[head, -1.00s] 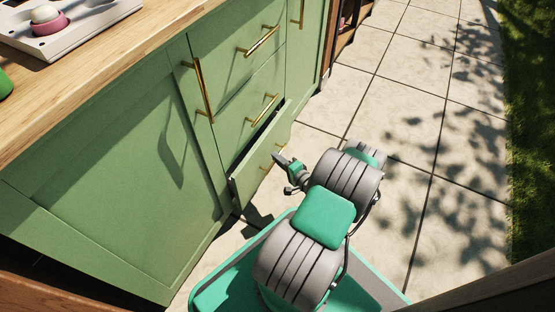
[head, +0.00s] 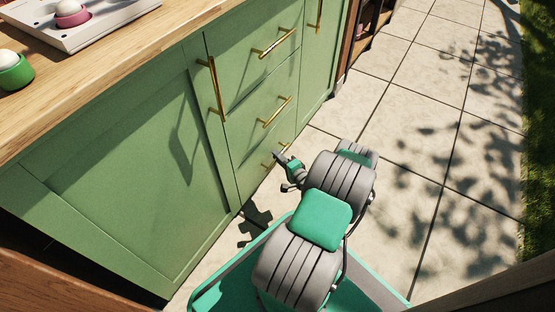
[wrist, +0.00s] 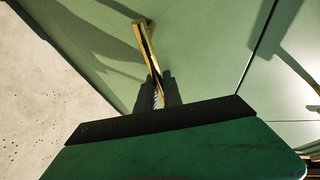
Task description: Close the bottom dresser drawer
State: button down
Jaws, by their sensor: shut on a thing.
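The green dresser (head: 110,180) stands at the left in the head view. Its bottom drawer (head: 252,174) now sits flush with the front, with no gap visible above it. The drawer's brass handle (head: 277,154) is partly hidden behind my gripper (head: 280,158). In the wrist view the brass handle (wrist: 146,45) runs down between the dark fingers of my gripper (wrist: 158,90), which are shut on it. The bottom drawer's green front (wrist: 205,45) fills the area behind the handle.
Two drawers with brass handles (head: 277,112) sit above, and a door with a long brass handle (head: 216,88) is to their left. The wooden top (head: 110,75) holds a white tray (head: 85,28) and a green cup (head: 17,73). Open paving (head: 400,110) lies to the right.

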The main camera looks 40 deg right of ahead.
jog(key=shift+a+f, duration=0.1)
jog(key=shift+a, duration=0.05)
jog(key=c, duration=1.8)
grip_release()
jog(key=shift+w, duration=0.15)
jog(key=shift+o, duration=0.2)
